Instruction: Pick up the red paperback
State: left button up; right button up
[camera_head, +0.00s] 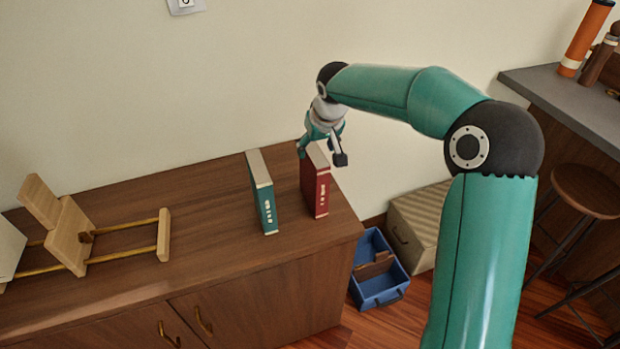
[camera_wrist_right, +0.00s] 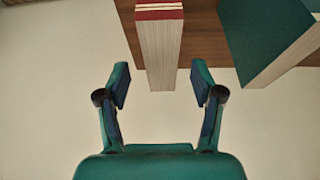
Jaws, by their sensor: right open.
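The red paperback (camera_head: 317,186) stands upright on the wooden cabinet top, close to its right end. In the right wrist view its pale page edges (camera_wrist_right: 160,52) show with a red strip at the top, lying in line with the gap between the fingers. My right gripper (camera_head: 322,152) is open at the top of the red book, by its far end. In the right wrist view the open fingers (camera_wrist_right: 160,90) are spread to either side of the book's near end, with clear space on both sides. My left gripper is not in view.
A teal book (camera_head: 264,195) stands upright just left of the red one. A wooden book rest (camera_head: 70,235) with rails is on the cabinet's left. A blue crate (camera_head: 378,272) and a beige box (camera_head: 415,225) are on the floor right of the cabinet. The wall is close behind.

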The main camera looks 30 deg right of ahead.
aim_at(314, 151)
jog(key=shift+w+d+f, duration=0.1)
jog(key=shift+f, duration=0.35)
jog(key=x, duration=0.2)
jog(key=p+x, duration=0.1)
jog(key=x, duration=0.1)
jog(key=shift+w, duration=0.35)
jog(key=shift+w+f+p, duration=0.15)
jog(key=shift+f+p, duration=0.15)
jog(key=shift+f, duration=0.1)
jog(key=shift+f+b, duration=0.25)
jog(key=shift+b, duration=0.15)
grip_shut()
jog(key=shift+r, duration=0.1)
